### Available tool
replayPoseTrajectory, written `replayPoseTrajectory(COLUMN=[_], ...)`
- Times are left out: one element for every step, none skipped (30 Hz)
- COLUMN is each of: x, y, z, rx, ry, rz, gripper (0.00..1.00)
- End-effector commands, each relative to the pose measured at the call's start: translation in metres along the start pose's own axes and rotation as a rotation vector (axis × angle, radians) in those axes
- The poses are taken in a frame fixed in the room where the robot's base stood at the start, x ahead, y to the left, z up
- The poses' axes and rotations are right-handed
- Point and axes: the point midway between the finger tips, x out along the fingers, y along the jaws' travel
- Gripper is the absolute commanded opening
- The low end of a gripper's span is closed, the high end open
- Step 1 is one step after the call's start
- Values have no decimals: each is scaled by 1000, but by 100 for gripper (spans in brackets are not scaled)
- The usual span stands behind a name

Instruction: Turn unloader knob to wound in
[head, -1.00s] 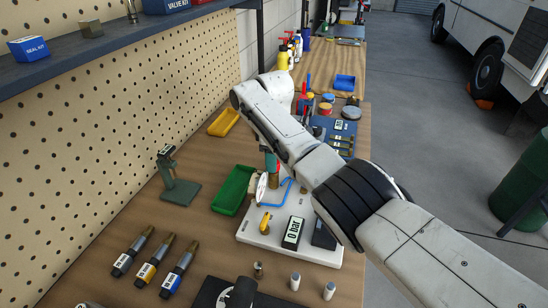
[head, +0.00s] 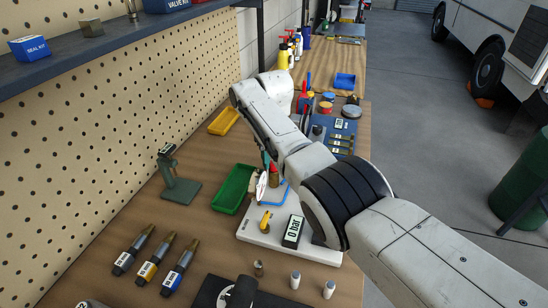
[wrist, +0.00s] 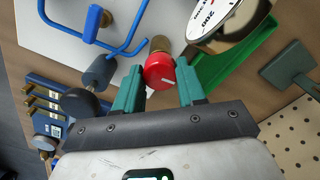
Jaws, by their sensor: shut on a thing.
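In the head view the knob (head: 274,170) shows as a small red piece beside my gripper (head: 266,160), partly hidden by my arm. A round pressure gauge (wrist: 228,18) stands close by. The white base plate (head: 275,240) carries a display (head: 293,232) reading 0 bar. I see no label for wound in.
A green tray (head: 233,190) lies left of the base plate. Blue bent tubing (wrist: 90,35) and a grey cylindrical part with a black ball end (wrist: 95,80) are near my fingers. A green stand (head: 180,185) and several labelled tubes (head: 155,265) lie further left on the bench.

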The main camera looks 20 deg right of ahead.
Motion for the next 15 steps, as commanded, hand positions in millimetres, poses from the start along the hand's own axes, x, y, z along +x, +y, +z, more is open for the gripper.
replayPoseTrajectory(x=[-1,-1,-2,-2,-2,-2,-2,-2,-2,-2,-2,-2,-2,-2,-2], y=[0,0,0,-1,-1,-1,-1,-1,-1,-1,-1,-1,-1,-1,-1], z=[-1,-1,-1,-1,-1,-1,-1,-1,-1,-1,-1,-1,-1,-1,-1], rx=[22,36,52,64,74,86,95,101,108,113,118,122,124,126,128], ry=[4,4,4,4,4,4,4,4,4,4,4,4,4,5,5], rz=[0,0,1,1,0,0,0,-1,-1,-1,-1,-1,-1,-1,0], gripper=[9,9,9,9,9,9,9,9,9,9,9,9,9,9,9])
